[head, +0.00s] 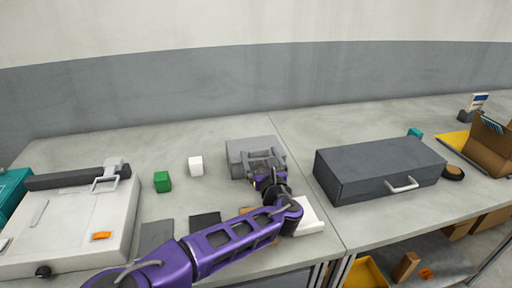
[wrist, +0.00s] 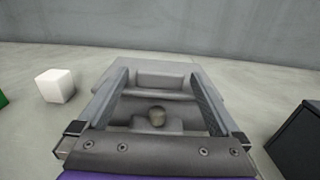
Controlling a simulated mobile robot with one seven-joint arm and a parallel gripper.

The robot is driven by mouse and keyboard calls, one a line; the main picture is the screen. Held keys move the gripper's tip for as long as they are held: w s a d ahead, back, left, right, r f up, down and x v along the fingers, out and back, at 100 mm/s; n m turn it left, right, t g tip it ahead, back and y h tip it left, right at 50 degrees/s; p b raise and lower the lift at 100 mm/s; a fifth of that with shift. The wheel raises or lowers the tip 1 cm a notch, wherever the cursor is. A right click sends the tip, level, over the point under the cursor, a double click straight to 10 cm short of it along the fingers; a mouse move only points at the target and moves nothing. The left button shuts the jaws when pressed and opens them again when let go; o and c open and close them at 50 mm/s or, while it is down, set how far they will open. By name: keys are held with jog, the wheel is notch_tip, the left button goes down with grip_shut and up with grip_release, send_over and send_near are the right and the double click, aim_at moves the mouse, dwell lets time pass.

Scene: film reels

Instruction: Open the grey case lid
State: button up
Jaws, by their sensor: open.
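A grey case (head: 240,146) sits on the table at the middle, partly hidden behind my gripper (head: 265,165). In the wrist view the grey case (wrist: 185,68) lies straight ahead, with a raised block and ledges between the fingers. My gripper (wrist: 160,75) is open, with one finger on each side of the view and nothing held between them. A small rounded knob shows low between the fingers; I cannot tell whether it belongs to the case. Whether the fingers touch the case is unclear, and I cannot make out the lid's edge.
A dark grey box with a silver handle (head: 402,185) stands to the right. A white cube (head: 196,166) and a green cube (head: 162,181) stand to the left. A pale flat machine (head: 75,225) fills the far left. Bare table lies behind the case.

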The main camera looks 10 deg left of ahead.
aim_at(255, 145)
jog(key=x, duration=0.5)
grip_shut()
dwell(0.5)
